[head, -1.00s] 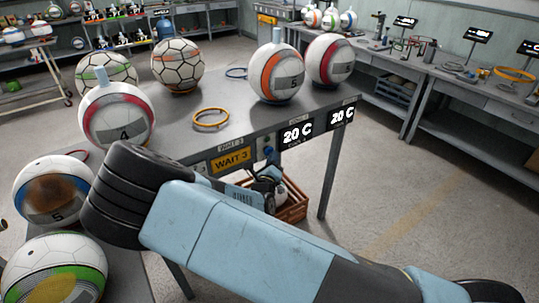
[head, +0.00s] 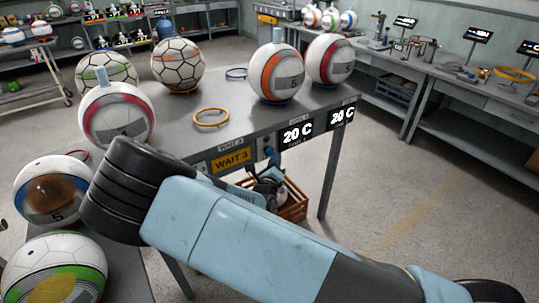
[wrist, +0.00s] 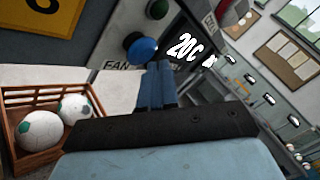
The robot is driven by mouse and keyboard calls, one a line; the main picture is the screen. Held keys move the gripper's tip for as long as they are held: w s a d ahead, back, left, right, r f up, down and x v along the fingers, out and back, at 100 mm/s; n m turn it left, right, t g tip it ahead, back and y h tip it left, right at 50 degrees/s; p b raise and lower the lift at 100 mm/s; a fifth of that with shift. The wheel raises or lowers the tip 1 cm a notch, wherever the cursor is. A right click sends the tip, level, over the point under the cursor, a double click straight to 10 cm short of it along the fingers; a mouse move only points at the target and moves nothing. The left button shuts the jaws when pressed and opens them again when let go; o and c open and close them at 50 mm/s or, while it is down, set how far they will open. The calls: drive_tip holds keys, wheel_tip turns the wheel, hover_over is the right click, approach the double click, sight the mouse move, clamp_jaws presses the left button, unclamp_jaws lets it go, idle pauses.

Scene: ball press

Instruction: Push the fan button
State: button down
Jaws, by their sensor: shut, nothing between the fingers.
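The blue fan button (wrist: 141,48) is a round knob on the table's front panel, beside a label reading FAN (wrist: 118,65). It is small in the head view (head: 268,152), right of the WAIT 3 sign. My gripper (wrist: 158,66) is shut and empty. In the wrist view its blue fingertips lie just below and to the right of the button, close to it. I cannot tell whether they touch it. In the head view my forearm hides part of the gripper.
Displays reading 20 C (head: 297,133) are right of the button. A yellow WAIT 3 sign (head: 231,159) is left of it. A wooden crate with balls (wrist: 38,155) stands below. Several balls and an orange ring (head: 211,117) sit on the table (head: 230,135).

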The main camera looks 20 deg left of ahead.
drive_tip(key=shift+s+d, duration=1.9)
drive_tip(key=shift+d, duration=0.3)
